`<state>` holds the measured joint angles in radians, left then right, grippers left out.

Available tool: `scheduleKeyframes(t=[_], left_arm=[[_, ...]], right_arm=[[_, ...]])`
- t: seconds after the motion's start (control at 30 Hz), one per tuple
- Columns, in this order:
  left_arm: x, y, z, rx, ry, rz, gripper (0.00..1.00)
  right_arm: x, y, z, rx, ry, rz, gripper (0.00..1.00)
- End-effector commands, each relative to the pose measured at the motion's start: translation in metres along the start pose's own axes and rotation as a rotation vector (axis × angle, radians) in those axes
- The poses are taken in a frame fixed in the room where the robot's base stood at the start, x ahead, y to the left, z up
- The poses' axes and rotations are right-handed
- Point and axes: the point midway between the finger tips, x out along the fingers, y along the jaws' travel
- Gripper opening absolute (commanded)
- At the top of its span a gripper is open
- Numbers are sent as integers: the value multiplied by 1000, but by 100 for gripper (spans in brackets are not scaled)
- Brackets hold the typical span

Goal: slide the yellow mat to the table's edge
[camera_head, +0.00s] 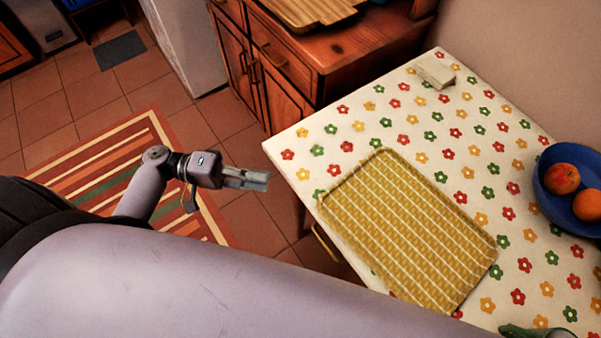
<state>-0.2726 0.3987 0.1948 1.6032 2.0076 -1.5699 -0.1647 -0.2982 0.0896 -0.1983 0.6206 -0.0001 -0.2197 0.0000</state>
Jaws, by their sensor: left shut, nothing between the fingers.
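The yellow mat (410,225) lies flat on the table (360,127), which has a flowered white top. The mat is yellow with pale stripes. Its left corner is close to the table's left edge, and its lower part comes near my large pale arm link, which hides some of the table's near edge. My left gripper (262,180) is shut and empty. In the picture it is just left of the table's left corner, over the floor, apart from the mat. My right gripper is not in view.
A blue bowl (548,200) with fruit stands at the table's right side. A small pale block (436,72) lies near the far corner. A green object (535,331) shows at the bottom edge. A wooden cabinet (330,50) stands behind the table. A striped rug (110,165) lies on the tiled floor.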

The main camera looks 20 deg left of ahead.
Motion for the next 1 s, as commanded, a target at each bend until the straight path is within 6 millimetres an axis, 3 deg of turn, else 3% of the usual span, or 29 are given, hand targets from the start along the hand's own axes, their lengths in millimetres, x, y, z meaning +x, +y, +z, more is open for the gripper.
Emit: scheduleKeyframes(t=[0.6,1.0], left_arm=[[91,2,0,-1,1,4,0],[99,1,0,-2,1,2,0]], right_arm=[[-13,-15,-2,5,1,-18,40],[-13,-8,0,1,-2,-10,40]])
